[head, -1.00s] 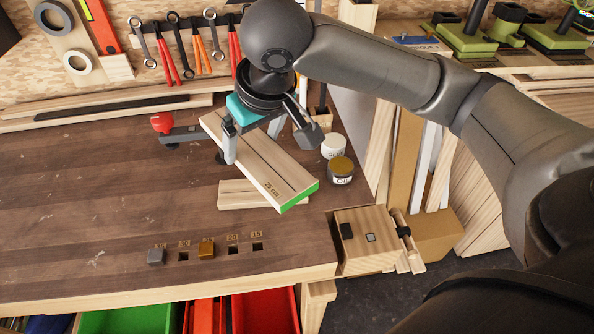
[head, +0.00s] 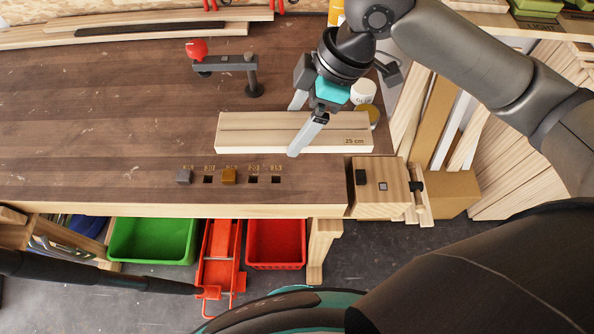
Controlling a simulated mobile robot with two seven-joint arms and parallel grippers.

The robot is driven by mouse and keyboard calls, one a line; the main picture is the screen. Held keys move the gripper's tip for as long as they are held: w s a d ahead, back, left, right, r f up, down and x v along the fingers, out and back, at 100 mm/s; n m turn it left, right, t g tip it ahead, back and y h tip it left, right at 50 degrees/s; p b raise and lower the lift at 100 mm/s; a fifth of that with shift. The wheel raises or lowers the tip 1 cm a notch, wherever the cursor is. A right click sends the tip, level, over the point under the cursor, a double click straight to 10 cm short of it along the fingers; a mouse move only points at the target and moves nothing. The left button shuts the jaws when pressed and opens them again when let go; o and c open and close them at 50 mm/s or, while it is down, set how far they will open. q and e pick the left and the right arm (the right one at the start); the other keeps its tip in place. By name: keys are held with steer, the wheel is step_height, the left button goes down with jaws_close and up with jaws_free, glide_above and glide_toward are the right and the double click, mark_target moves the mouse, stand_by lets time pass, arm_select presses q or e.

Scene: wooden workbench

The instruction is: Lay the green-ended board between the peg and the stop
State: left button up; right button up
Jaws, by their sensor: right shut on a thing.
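My right gripper (head: 296,127) is shut across the middle of a pale wooden board (head: 250,130) marked 25 cm. The board runs left to right above the bench behind the row of square holes; its height is hard to tell. No green end shows now. A grey metal block (head: 184,177) and an orange-brown block (head: 229,176) stand in that row. A dark block (head: 361,177) and a small grey square (head: 383,186) are on the wooden vise (head: 395,200) to the right. Which of these are the peg and the stop is not marked. My left gripper is out of view.
A clamp with a red handle (head: 197,50) lies behind the board. Two jars, one white (head: 363,92), stand by its right end. A green bin (head: 150,241) and a red bin (head: 276,244) sit below the bench edge. The bench at left is clear.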

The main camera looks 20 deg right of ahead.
mark_target(291, 179)
step_height(291, 179, down, 16)
steer(key=b, duration=0.3)
steer(key=shift+f+b, duration=0.1)
steer(key=shift+b, duration=0.25)
steer(key=o, duration=1.2)
steer(key=shift+f, duration=0.15)
steer(key=p+v, duration=0.2)
steer(key=v, duration=1)
steer(key=shift+r+p, duration=0.2)
steer(key=shift+p, duration=0.2)
